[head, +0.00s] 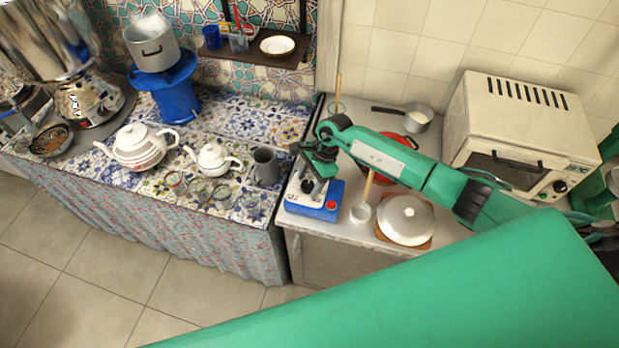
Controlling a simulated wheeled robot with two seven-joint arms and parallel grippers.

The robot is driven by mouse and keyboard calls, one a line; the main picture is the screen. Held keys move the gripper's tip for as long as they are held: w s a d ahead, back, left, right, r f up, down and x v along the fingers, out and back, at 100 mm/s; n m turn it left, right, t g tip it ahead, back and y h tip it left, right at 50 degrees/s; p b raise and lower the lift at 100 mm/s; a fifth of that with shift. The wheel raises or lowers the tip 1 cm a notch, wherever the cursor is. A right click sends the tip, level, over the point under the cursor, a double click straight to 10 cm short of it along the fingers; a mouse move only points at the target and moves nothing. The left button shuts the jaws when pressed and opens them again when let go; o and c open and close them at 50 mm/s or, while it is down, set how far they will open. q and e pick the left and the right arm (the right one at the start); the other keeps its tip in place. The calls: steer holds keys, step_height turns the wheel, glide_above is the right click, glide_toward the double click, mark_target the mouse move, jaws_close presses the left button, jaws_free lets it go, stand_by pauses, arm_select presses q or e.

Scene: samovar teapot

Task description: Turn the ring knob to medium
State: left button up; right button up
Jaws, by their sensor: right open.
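A small appliance (311,208) with a blue base and a pale top stands at the left edge of the right counter. A red round part (332,205) shows on its front right, and a small dark round part sits on its top. I cannot tell which part is the ring knob, or its setting. My right gripper (314,180) is open, pointing down just over the appliance. It covers part of the top, and I cannot tell whether it touches. My left gripper is not in view.
A white lidded pot (406,217), a cup with a wooden stick (361,213) and a toaster oven (525,135) stand to the right. Left are a grey mug (266,166), a small teapot (213,158) and several glasses. A red pan lies partly behind my right arm.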

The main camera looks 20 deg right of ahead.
steer(key=shift+c, duration=0.5)
steer(key=c, duration=0.9)
steer(key=shift+f, duration=0.1)
